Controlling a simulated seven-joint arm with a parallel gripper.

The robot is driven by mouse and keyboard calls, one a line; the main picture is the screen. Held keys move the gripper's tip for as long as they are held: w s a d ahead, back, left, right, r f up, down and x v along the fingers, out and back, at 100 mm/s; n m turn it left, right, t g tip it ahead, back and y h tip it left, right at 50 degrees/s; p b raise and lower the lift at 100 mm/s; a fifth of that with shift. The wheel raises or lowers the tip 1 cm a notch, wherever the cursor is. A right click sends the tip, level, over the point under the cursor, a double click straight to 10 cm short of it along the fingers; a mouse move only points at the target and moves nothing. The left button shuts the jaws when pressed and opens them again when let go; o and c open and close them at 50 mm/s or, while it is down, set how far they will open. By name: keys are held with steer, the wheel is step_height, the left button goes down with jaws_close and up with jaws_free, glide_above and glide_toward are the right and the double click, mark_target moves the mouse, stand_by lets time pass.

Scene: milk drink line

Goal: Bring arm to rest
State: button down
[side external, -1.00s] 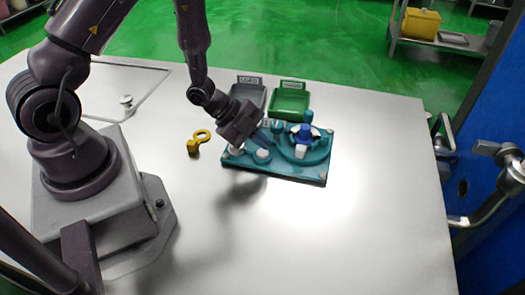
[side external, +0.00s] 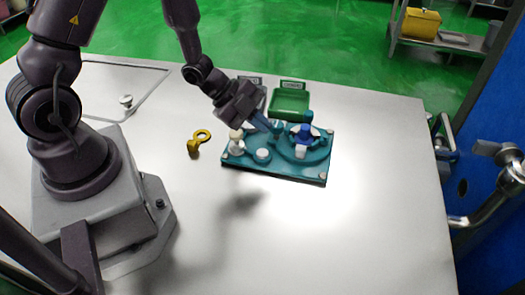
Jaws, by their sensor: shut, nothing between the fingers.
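My gripper (side external: 267,126) is shut and empty. Its fingers hang above the left-middle part of a teal fixture plate (side external: 285,175); I cannot tell how high. On the plate's right side is a round teal station (side external: 318,157) with a blue and white piece (side external: 303,142) on it. A white-topped piece (side external: 236,140) stands at the plate's left end, and a low white round knob (side external: 262,155) is near its front. My gripper hides part of the plate's back edge.
A green tray (side external: 290,102) and a grey tray, mostly behind my gripper, stand behind the plate. A yellow ring-handled item (side external: 198,141) lies to the left. The front and right of the white table (side external: 350,235) are clear. A metal-handled blue door (side external: 497,180) is at the right.

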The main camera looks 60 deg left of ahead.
steer(key=a+r+n+y, duration=0.3)
steer(key=r+n+y, duration=0.1)
steer(key=r, duration=0.3)
steer(key=a+r+n+y, duration=0.3)
steer(key=r+n, duration=0.1)
steer(key=r, duration=0.4)
steer(key=s+d+r+n, duration=0.3)
steer(key=s+r+n, duration=0.1)
steer(key=s, duration=0.3)
steer(key=s+d+r+n+g+h, duration=0.1)
steer(key=s+d+r+n, duration=0.2)
steer(key=s, duration=0.4)
step_height(320, 180, up, 2)
steer(key=shift+s+d+r+n+g, duration=0.15)
steer(key=shift+s+r+n+g, duration=0.15)
steer(key=shift+n, duration=0.6)
steer(key=shift+f, duration=0.1)
stand_by(0.3)
